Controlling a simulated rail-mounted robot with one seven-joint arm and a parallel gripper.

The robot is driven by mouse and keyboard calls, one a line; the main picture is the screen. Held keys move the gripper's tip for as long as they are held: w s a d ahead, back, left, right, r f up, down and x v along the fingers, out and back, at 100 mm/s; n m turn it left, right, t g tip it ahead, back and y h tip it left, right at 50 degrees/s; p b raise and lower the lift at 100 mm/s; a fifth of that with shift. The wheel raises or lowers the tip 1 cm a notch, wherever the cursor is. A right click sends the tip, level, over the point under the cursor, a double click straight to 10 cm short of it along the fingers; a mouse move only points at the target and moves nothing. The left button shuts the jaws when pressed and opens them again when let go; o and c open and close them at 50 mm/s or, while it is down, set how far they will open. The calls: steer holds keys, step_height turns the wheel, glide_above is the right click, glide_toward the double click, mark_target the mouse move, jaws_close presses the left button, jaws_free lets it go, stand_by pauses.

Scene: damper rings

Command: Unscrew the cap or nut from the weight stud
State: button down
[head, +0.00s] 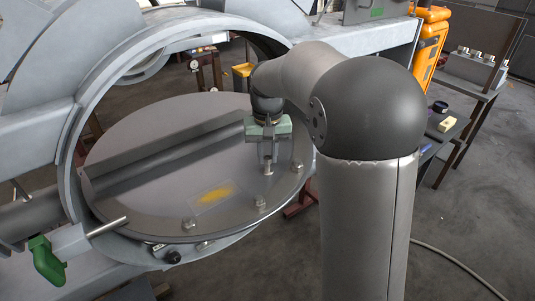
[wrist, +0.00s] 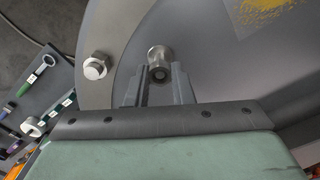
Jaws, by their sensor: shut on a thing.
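Whether the thread is loose cannot be seen. The green-grey gripper body fills the bottom of the wrist view.
Several other hex-nutted studs line the disc's rim, one at the lower right (head: 260,201) and one close to my left finger (wrist: 96,67). A yellow smear (head: 214,194) marks the disc. A tool table (wrist: 38,105) stands at the wrist view's left. A green-handled clamp (head: 46,260) is at lower left.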

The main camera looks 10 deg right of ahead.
mark_target(267, 158)
steer(key=shift+r+p, duration=0.7)
steer(key=shift+r, duration=0.4)
step_height(267, 158, up, 5)
steer(key=p, duration=0.4)
steer(key=shift+f+b, duration=0.1)
steer(key=shift+b, duration=0.2)
